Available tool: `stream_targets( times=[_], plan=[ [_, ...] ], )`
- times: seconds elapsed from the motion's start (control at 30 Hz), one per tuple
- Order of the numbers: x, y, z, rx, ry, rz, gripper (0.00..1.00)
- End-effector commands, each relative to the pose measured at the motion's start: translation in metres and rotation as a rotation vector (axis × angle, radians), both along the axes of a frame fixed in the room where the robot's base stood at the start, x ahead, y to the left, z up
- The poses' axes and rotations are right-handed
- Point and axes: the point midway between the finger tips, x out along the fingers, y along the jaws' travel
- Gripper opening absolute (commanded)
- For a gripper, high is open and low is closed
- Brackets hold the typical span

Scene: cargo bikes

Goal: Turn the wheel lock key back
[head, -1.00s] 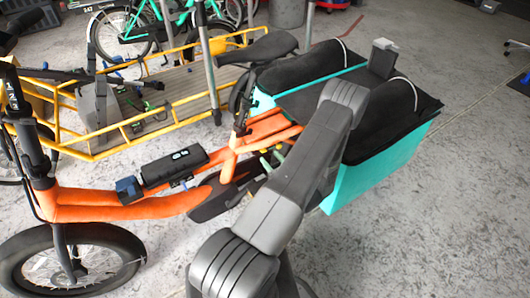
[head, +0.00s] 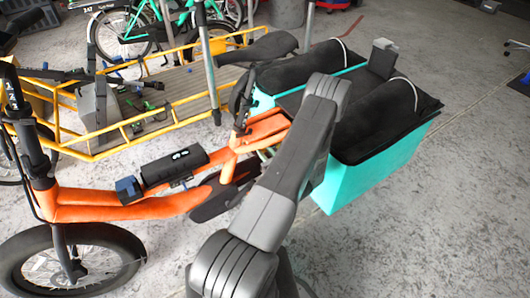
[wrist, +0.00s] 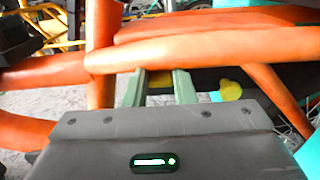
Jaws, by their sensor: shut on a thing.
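My gripper (wrist: 158,86) shows in the wrist view with two green fingers reaching in under the orange tubes of the bike frame (wrist: 220,48). In the head view my arm covers most of the gripper and the lock area of the orange cargo bike (head: 120,208).
Teal cargo boxes (head: 352,178) with black covers flank the bike's rear. A black battery (head: 175,165) lies on the orange frame. A yellow cargo bike (head: 175,117) stands close behind. The floor (head: 430,235) at right is clear.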

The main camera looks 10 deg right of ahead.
Motion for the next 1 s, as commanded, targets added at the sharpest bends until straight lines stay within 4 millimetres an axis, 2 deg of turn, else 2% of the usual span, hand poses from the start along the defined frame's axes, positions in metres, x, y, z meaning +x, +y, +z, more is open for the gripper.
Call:
stream_targets(
  times=[0.37,1.0],
  plan=[
    [-0.0004,0.0006,-0.004,-0.088,-0.032,0.001,0.01],
    [-0.0009,0.0022,-0.0086,-0.621,-0.226,0.001,0.01]
  ],
)
